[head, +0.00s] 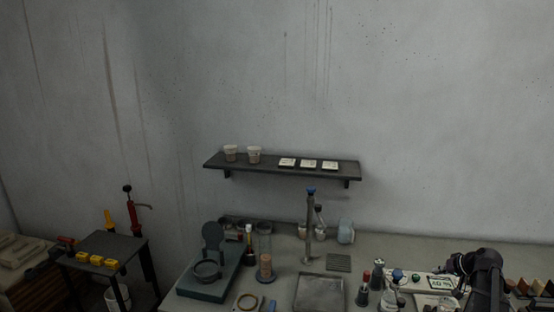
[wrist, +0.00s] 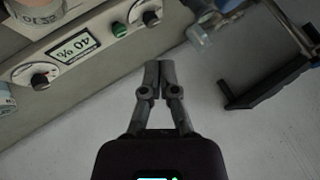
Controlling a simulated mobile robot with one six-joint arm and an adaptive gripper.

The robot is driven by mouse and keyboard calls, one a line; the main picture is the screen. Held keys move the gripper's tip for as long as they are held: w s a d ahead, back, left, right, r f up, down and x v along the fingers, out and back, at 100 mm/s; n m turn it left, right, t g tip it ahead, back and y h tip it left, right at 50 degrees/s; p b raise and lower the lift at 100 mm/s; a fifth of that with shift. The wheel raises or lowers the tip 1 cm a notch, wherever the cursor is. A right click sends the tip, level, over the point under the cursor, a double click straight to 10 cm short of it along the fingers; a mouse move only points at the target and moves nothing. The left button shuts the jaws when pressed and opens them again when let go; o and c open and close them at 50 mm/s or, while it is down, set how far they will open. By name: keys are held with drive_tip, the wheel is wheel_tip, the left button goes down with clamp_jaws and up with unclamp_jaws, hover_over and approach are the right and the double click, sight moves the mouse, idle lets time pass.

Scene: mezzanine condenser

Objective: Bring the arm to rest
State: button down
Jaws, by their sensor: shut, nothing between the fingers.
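In the wrist view my gripper (wrist: 158,80) is shut, its two fingertips together with nothing between them. It hangs over a bare grey surface, apart from the things around it. In the head view my dark arm (head: 482,278) shows at the lower right, over the bench. It hides part of the bench there, and I cannot make out the fingers in that view.
A panel with a "40 %" display (wrist: 73,47) and knobs lies left of my gripper. Bottles (head: 378,270) stand left of my arm. A shelf (head: 270,164) holds cups and white pieces.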

drive_tip(key=a+f, duration=0.1)
drive_tip(key=a, duration=0.3)
drive_tip(key=s+a+f+g+b, duration=0.1)
drive_tip(key=a+f, duration=0.1)
drive_tip(key=a, duration=0.2)
drive_tip(key=a+f+n+g+b, duration=0.1)
drive_tip(key=a, duration=0.4)
drive_tip(key=shift+s+f, duration=0.15)
drive_tip(key=shift+f, duration=0.15)
drive_tip(key=s+a+f+n+g+h+b, duration=0.1)
drive_tip(key=s+a+f+g+b, duration=0.1)
drive_tip(key=s+a, duration=0.3)
drive_tip(key=s+a+f+n+g+h+b, duration=0.1)
drive_tip(key=s+a+f, duration=0.3)
drive_tip(key=a, duration=0.8)
drive_tip(key=s+a+f+n+g+h+b, duration=0.1)
drive_tip(key=s+a+f+g+b, duration=0.1)
drive_tip(key=s+a, duration=0.4)
drive_tip(key=a+f+b, duration=0.1)
drive_tip(key=a+b, duration=0.1)
drive_tip(key=a, duration=0.1)
drive_tip(key=shift+a+f+g+h, duration=0.3)
drive_tip(key=shift+f+g, duration=0.1)
drive_tip(key=shift+s, duration=0.1)
